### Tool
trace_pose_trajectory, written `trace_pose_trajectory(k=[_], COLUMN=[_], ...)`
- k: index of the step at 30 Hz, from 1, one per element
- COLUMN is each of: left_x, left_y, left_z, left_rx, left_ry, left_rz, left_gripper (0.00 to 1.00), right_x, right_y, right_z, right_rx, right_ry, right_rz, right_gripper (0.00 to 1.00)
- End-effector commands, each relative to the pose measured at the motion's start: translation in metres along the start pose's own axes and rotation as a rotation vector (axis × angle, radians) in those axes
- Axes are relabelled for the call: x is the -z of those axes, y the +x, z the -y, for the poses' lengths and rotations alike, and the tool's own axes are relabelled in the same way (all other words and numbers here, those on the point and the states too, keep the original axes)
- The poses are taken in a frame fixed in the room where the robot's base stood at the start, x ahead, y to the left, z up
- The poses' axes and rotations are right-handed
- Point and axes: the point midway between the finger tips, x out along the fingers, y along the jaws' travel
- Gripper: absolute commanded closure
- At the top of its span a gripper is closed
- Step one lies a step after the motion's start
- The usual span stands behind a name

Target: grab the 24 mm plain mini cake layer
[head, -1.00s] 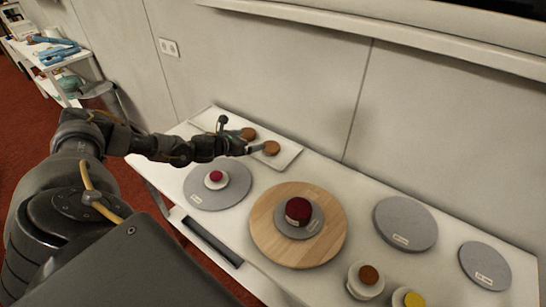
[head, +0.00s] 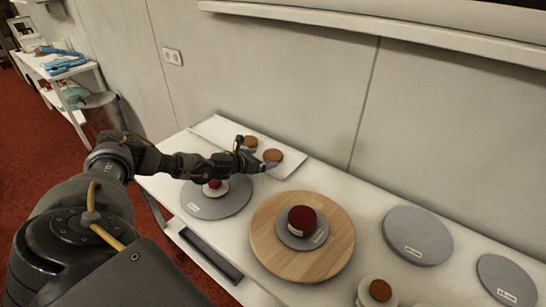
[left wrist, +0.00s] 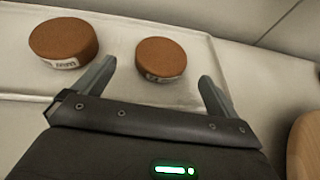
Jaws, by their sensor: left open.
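Two plain brown cake layers stand on a pale tray (head: 214,130) at the back of the table. The nearer layer (head: 272,155) is on the right in the left wrist view (left wrist: 161,57). The other layer (head: 250,142) is on the left there (left wrist: 63,39). Each has a small label on its side, too small to read, so I cannot tell which is 24 mm. My left gripper (head: 254,155) is open and empty. In the left wrist view, its fingertips (left wrist: 152,72) lie either side of the right layer's near edge, apart from it. My right gripper is out of view.
A grey turntable (head: 205,206) with a small red-topped cake sits beneath my left arm. A wooden turntable (head: 275,250) with a dark red cake stands in the middle. Bare grey discs (head: 418,235) lie to the right. The wall is close behind the tray.

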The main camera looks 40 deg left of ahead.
Motion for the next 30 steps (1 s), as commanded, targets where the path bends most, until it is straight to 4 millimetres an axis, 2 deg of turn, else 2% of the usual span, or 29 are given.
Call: trace_pose_trajectory(k=[5,11,16,26,30], left_x=[-0.001,-0.007,-0.005,-0.004,-0.004], left_y=[0.004,0.029,0.048,0.053,0.052], left_z=[0.0,0.002,0.002,0.001,0.001], left_rx=[0.0,0.0,-0.001,0.0,-0.001], left_ry=[0.0,0.001,0.0,-0.001,-0.001], left_rz=[0.0,0.001,0.0,-0.001,-0.001], left_gripper=[0.03,0.03,0.03,0.03,0.21], right_x=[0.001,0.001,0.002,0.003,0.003], right_y=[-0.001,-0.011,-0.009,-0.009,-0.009], right_z=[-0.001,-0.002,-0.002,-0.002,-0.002], right_rx=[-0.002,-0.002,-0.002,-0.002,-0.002], right_ry=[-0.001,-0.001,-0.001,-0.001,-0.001], right_rz=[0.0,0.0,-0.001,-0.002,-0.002], right_gripper=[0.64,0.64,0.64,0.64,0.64])
